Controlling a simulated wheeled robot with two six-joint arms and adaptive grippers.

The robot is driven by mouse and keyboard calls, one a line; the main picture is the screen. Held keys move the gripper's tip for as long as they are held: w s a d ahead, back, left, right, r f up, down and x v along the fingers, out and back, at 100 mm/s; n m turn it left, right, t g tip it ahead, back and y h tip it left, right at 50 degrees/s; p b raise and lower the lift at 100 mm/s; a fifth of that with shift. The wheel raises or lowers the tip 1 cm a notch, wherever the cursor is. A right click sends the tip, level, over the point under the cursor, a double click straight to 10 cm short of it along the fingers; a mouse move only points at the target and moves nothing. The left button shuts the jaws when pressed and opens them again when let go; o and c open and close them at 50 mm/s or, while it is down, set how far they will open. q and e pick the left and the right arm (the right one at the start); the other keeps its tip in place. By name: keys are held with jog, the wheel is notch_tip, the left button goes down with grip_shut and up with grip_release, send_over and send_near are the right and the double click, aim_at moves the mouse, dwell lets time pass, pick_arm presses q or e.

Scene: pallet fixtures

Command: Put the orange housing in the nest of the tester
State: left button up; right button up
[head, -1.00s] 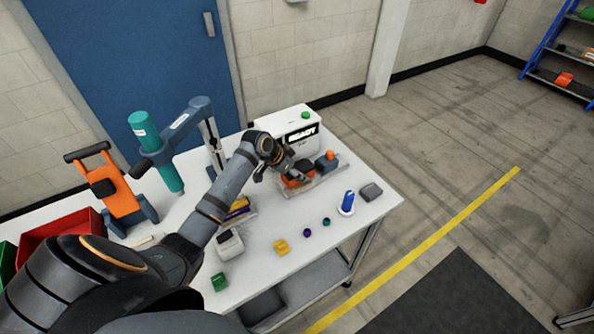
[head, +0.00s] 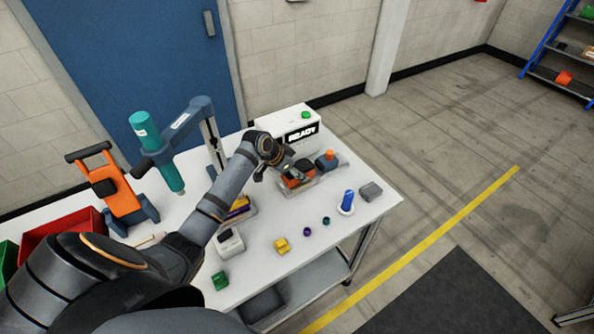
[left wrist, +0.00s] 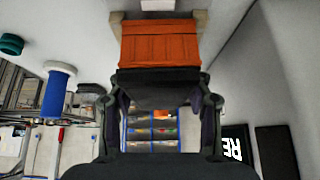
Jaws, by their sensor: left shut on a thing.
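The orange housing (head: 297,181) is at the front of the tester (head: 288,130), over its grey base plate (head: 325,180). My left gripper (head: 288,172) is shut on it. In the left wrist view the orange housing (left wrist: 160,45) lies just past the fingertips, with a dark part between the fingers (left wrist: 160,92). Pale blocks flank its orange sides. The nest is mostly hidden by the housing and the gripper, so I cannot tell whether the housing is fully seated. My right gripper is not in view.
The tester's screen reads READY. A dark block with an orange top (head: 327,160) stands right of the housing. A blue peg on a white base (head: 346,203) and a grey block (head: 371,192) are nearer the table's right edge. A teal tool (head: 157,150) hangs at the left.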

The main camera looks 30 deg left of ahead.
pick_arm(q)
jog(key=shift+f, duration=0.4)
jog(key=o, duration=1.3)
jog(key=v, duration=1.2)
